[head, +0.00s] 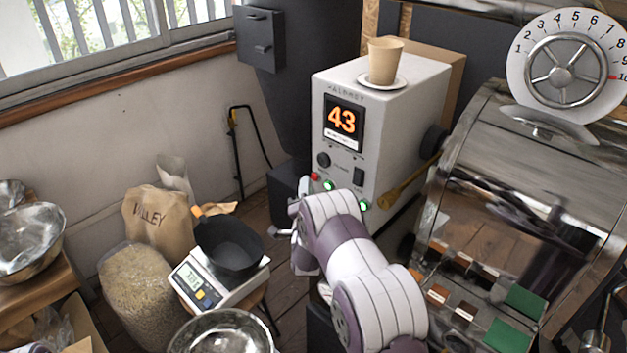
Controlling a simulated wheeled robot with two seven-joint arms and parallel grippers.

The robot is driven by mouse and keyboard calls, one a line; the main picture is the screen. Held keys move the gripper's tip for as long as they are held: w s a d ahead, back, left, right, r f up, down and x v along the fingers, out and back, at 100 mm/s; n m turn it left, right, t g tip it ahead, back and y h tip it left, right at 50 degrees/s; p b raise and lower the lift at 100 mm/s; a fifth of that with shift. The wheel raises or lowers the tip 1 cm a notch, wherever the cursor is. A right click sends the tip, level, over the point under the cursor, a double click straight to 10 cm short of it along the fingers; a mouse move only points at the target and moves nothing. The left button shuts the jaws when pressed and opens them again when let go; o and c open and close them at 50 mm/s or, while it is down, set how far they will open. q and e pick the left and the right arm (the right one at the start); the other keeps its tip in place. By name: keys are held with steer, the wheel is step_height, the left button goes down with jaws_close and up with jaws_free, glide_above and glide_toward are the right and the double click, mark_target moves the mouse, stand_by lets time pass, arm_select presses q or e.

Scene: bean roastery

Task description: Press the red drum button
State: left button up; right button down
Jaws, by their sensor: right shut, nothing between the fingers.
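A small red button (315,176) sits on the lower left of the front of a white control box (400,115). Green lit spots (328,185) show to its right, lower on the same panel. My right arm comes in from the bottom and covers the lower part of the box. My right gripper (304,187) is shut and empty, close below and left of the red button in the picture. It is mostly hidden by my own wrist, and I cannot tell whether it touches the panel. My left gripper is not in view.
The box shows an orange 43 (342,120) and carries a paper cup (384,62) on a saucer. A roaster drum (530,160) with a dial (563,70) stands to the right. A scale (220,292) bears a black pan (230,250), beside a bean sack (145,290).

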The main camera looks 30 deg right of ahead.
steer(key=shift+w+d+b, duration=0.15)
steer(key=shift+d+b, duration=0.2)
steer(key=shift+d, duration=0.05)
stand_by(0.6)
steer(key=shift+a, duration=0.1)
steer(key=shift+s+a, duration=0.3)
steer(key=shift+a, duration=0.4)
steer(key=a, duration=0.1)
steer(key=s+a, duration=0.1)
steer(key=a, duration=0.2)
steer(key=shift+s+a, duration=0.3)
steer(key=shift+a, duration=0.05)
stand_by(0.8)
